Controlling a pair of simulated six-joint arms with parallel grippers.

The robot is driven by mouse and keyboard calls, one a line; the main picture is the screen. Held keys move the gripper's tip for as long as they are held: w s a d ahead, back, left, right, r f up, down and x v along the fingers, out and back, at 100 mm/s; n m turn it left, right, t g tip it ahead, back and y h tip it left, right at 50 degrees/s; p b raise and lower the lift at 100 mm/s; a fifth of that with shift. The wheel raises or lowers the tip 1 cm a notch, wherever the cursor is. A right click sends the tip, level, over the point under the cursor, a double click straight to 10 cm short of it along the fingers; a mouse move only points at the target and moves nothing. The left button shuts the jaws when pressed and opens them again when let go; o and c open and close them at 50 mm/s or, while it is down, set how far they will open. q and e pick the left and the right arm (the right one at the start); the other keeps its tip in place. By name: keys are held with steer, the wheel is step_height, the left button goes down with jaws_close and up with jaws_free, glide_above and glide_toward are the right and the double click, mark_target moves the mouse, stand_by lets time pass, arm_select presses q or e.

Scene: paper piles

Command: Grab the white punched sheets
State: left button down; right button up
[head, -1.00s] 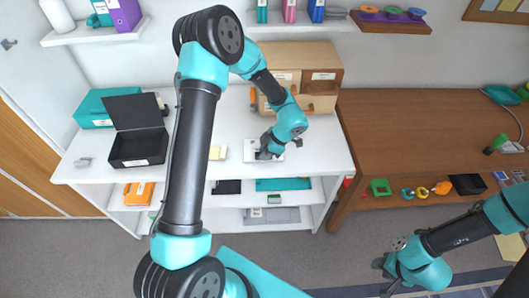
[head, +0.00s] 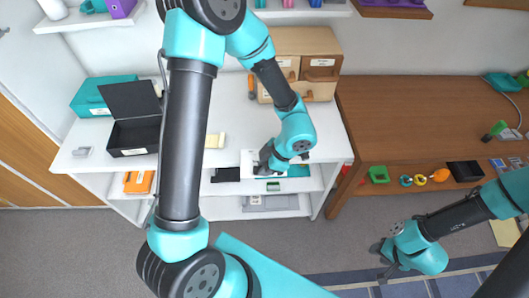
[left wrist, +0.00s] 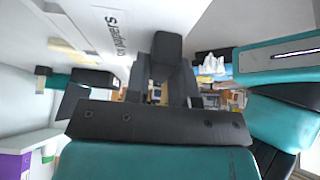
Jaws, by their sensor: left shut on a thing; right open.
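My left gripper (head: 262,167) is shut on the white sheets (head: 249,158), near the front edge of the white table. Its fingers hide part of the sheets, and punch holes are too small to make out. In the left wrist view, a white surface with dark lettering (left wrist: 112,32) lies beyond the fingers (left wrist: 158,68); I cannot tell whether it is the held sheets. My right gripper (head: 383,258) is open and empty, low over the floor at the right.
The white table (head: 100,133) carries an open black box (head: 133,137), a teal box (head: 98,95), a cream block (head: 214,141) and wooden drawers (head: 300,62). Shelves below hold an orange item (head: 138,182) and teal item (head: 296,171). A brown desk (head: 400,110) adjoins at right.

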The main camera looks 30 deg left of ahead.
arm_select(q)
steer(key=shift+s+d, duration=0.4)
steer(key=shift+s, duration=0.3)
